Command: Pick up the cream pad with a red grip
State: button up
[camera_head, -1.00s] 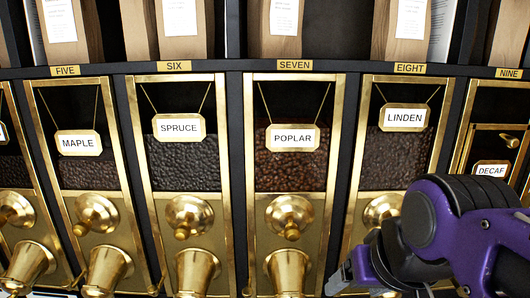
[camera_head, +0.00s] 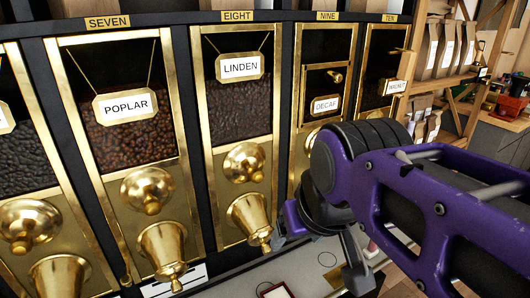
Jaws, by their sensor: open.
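I cannot make out the cream pad with a red grip for certain. A small pale and red thing (camera_head: 369,248) shows just right of my gripper, partly hidden by it and too small to tell. My gripper (camera_head: 318,256) hangs open over the counter at the lower middle right, in front of the bins, with nothing seen between its fingers. My purple and black arm hides part of the counter on the right.
Brass-framed bins with spouts line the wall, among them the POPLAR bin (camera_head: 131,150) and LINDEN bin (camera_head: 238,110). A pale counter (camera_head: 310,284) lies below, with a dark-red-edged item (camera_head: 275,290) at the bottom edge. Wooden shelves with bags (camera_head: 447,50) stand at right.

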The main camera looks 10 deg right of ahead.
aim_at(371, 251)
jog(key=l+z, duration=0.3)
jog(key=z, duration=0.2)
jog(key=l+z, duration=0.25)
jog(key=z, duration=0.25)
jog(key=u, duration=1.35)
jog(key=z, duration=1.35)
jog(key=i+l+u, duration=0.2)
jog(key=l+u, duration=0.2)
jog(key=i+l+u, duration=0.2)
jog(key=u, duration=0.2)
jog(key=l, duration=0.1)
